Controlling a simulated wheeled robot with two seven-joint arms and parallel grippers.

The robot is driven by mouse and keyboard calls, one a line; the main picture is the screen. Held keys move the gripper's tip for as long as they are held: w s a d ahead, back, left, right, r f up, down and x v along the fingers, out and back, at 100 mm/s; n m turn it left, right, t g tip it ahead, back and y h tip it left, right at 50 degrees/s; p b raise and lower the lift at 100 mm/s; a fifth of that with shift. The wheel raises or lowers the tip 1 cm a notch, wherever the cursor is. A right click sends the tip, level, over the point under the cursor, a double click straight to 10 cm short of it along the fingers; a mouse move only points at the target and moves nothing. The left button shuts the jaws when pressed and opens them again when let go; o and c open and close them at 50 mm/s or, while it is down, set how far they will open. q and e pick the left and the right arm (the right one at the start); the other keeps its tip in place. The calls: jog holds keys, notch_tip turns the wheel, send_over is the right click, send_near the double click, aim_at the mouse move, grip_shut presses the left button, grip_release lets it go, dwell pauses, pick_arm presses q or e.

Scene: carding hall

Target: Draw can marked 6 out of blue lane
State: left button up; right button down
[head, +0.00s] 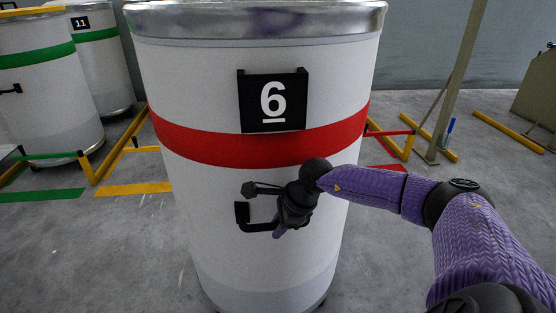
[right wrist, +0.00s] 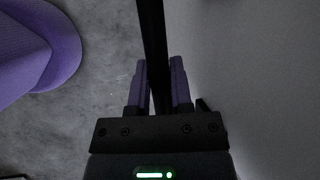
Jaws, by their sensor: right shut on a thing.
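The can marked 6 (head: 265,190) is a tall white drum with a red band and a metal rim. It stands upright close in front of me in the head view. Its black number plate (head: 272,100) reads 6. A black handle (head: 242,214) is on its front below the band. My right gripper (head: 279,229) is shut on this handle. In the right wrist view the purple fingers (right wrist: 158,85) sit on either side of the black handle bar (right wrist: 152,35). My left gripper is out of view. I see no blue lane marking.
A can marked 11 (head: 96,72) and another green-banded can (head: 45,105) stand at the left. Low yellow rails (head: 120,145) and green floor marking (head: 42,195) lie near them. Red and yellow rails (head: 400,145) and a slanted post (head: 455,85) stand at the right.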

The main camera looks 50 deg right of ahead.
jog(key=c, duration=0.5)
grip_release()
jog(key=shift+c, duration=0.2)
jog(key=shift+o, duration=0.5)
pick_arm(q)
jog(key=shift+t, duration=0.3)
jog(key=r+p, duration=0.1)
jog(key=p, duration=0.1)
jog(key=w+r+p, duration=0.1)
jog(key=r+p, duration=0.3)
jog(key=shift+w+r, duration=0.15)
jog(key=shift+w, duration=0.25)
pick_arm(e)
jog(key=v, duration=1)
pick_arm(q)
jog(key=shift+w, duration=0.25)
